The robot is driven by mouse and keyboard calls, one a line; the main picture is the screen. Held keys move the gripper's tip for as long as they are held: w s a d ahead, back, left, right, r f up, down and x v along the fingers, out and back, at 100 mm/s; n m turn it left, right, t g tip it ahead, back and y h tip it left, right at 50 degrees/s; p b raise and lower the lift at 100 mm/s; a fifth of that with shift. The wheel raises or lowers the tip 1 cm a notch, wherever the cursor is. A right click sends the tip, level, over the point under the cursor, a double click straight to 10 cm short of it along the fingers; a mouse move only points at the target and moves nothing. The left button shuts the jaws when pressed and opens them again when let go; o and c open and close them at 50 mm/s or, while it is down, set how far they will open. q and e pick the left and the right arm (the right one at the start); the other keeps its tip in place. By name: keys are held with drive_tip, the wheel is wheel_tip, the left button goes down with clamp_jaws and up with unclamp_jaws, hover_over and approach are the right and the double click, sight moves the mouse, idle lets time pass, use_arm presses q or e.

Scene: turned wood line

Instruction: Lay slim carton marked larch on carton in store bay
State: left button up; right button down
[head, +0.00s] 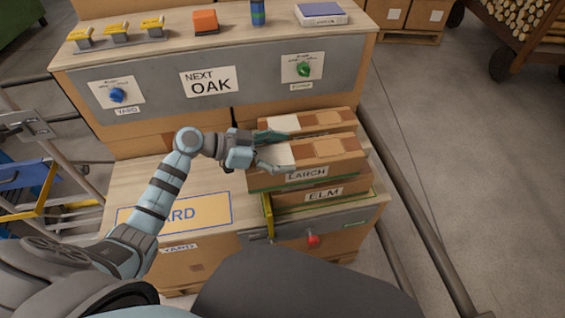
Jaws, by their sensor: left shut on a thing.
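My left gripper (270,151) is shut on the slim carton marked LARCH (335,154), with its fingers at the carton's left end. The LARCH carton is brown with pale patches on top and lies roughly level. It is above the carton marked ELM (345,191), its left end reaching out past that carton. I cannot tell whether the two touch. The ELM carton sits in the green-edged bay (366,218) on the right of the counter. My right gripper is not in view.
Another carton (315,123) lies just behind the LARCH one. A yellow upright (268,214) stands at the bay's left front edge, near a red knob (313,239). The YARD area (205,207) on the left is bare. A raised panel marked NEXT OAK (210,82) stands behind.

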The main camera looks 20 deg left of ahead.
use_arm(q)
wheel_tip(320, 180, down, 2)
drive_tip(key=shift+s+f, duration=0.1)
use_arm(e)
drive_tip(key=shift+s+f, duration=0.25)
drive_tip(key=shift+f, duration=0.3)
use_arm(q)
drive_tip(key=o, duration=2)
drive_tip(key=shift+c, duration=0.2)
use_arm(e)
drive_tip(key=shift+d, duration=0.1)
use_arm(q)
drive_tip(key=p+v, duration=0.2)
drive_tip(key=v, duration=1)
drive_tip(key=shift+p, duration=0.4)
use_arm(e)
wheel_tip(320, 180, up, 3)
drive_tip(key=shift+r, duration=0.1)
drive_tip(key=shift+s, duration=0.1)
